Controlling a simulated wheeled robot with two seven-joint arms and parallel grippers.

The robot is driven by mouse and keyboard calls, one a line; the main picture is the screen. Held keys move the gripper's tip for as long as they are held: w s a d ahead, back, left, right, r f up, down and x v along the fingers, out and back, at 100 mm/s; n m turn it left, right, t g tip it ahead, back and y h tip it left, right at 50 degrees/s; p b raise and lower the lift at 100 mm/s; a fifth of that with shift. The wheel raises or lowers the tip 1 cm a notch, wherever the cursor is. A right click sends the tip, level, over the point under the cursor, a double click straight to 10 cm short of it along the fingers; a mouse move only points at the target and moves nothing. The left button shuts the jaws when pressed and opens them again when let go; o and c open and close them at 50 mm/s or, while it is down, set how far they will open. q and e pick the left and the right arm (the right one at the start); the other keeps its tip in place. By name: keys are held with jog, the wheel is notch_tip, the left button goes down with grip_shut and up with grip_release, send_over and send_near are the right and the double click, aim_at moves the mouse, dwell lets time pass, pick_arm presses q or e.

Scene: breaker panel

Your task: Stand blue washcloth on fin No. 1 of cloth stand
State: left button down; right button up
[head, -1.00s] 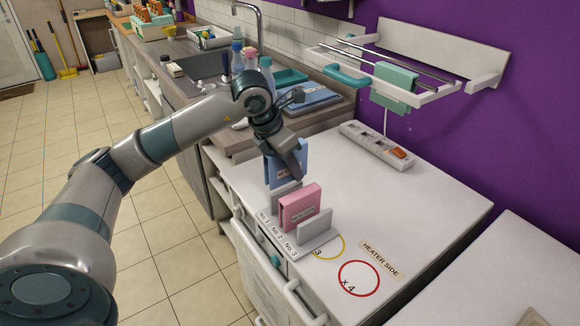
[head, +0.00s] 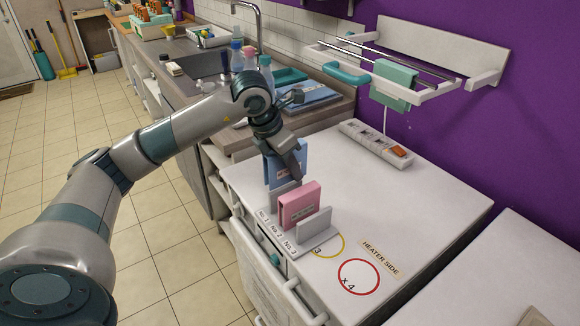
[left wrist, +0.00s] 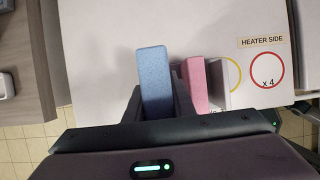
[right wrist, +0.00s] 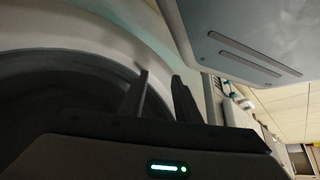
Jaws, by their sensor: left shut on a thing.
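The blue washcloth (head: 272,172) is a folded upright slab with a small label. My left gripper (head: 297,160) is shut on it; the left wrist view shows the cloth (left wrist: 155,80) between the fingers (left wrist: 157,108). The cloth is at the No. 1 end of the cloth stand, close to a grey fin (head: 283,196) that stands before its lower part. I cannot tell whether the cloth sits over that fin or touches the stand. My right gripper (right wrist: 160,95) is open and empty in the right wrist view.
A pink cloth (head: 299,205) stands on the middle of the stand, beside the bare fin (head: 318,229) at No. 3. A power strip (head: 376,144) lies by the wall. A rack (head: 440,92) with a green cloth (head: 394,85) hangs above.

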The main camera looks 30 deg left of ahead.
pick_arm(q)
jog(key=shift+s+f+b, duration=0.15)
jog(key=shift+f+b, duration=1)
jog(key=shift+f, duration=0.25)
pick_arm(e)
jog(key=shift+w+f+g, duration=0.2)
jog(key=shift+w+g, duration=0.1)
